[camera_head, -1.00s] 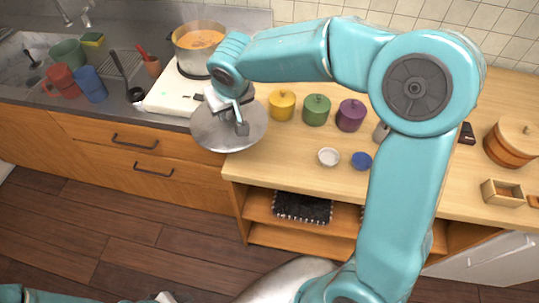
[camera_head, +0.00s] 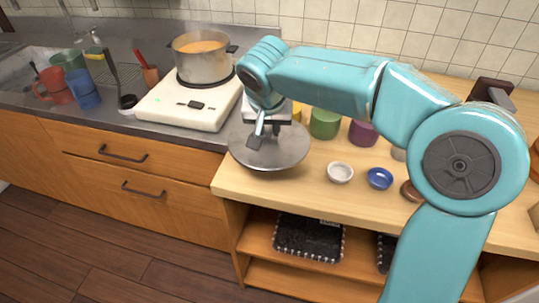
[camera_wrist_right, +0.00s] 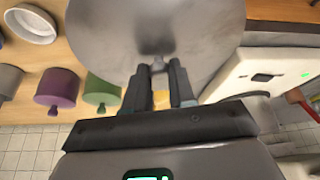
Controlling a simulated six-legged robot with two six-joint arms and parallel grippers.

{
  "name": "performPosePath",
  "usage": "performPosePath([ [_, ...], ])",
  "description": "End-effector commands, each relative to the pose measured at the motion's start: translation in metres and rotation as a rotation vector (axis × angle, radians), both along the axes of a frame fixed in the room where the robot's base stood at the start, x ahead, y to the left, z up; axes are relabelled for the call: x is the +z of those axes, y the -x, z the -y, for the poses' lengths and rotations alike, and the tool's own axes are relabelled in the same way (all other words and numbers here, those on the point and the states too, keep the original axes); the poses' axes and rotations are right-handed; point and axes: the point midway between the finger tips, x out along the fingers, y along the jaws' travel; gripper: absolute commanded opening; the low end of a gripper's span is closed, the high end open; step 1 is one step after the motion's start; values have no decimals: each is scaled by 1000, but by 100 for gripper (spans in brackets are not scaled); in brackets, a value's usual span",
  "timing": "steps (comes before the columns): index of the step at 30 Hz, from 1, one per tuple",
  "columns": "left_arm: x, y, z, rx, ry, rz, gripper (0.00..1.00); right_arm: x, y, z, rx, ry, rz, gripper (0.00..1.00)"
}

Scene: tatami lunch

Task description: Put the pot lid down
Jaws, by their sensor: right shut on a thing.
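The pot lid (camera_head: 284,152) is a round grey metal disc. My right gripper (camera_head: 258,135) is shut on its knob and holds it level over the left end of the wooden counter; whether it touches the counter I cannot tell. In the right wrist view the lid (camera_wrist_right: 200,35) fills the upper middle, with my right gripper (camera_wrist_right: 160,70) at its knob. The pot (camera_head: 203,62) stands uncovered on the white stove, with orange soup inside. My left gripper is not in view.
The white stove (camera_head: 170,108) is left of the lid. A green canister (camera_head: 325,123) and a purple canister (camera_head: 362,133) stand behind and right of it. A white bowl (camera_head: 340,172) and a blue bowl (camera_head: 379,178) sit to the right, near the front edge.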

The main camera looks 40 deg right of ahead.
Motion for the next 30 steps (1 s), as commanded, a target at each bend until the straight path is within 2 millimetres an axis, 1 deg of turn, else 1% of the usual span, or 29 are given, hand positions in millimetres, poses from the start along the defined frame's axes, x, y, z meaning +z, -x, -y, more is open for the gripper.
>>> performPosePath([
  [1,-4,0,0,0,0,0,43,-12,1,1,1,0,-2,0],
  [3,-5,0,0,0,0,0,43,-21,1,1,0,0,0,0],
  [7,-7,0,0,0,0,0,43,-32,1,1,1,0,1,0],
  [13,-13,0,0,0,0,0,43,-65,2,2,0,1,-1,0],
  [16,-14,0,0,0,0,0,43,-71,2,1,2,-1,2,0],
  [23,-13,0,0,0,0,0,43,-70,2,1,1,0,3,0],
  [27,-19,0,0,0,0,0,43,-75,2,1,1,0,3,0],
  [28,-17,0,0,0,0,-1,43,-74,2,1,2,-1,2,31],
  [30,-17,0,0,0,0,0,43,-73,2,1,2,-1,2,50],
])
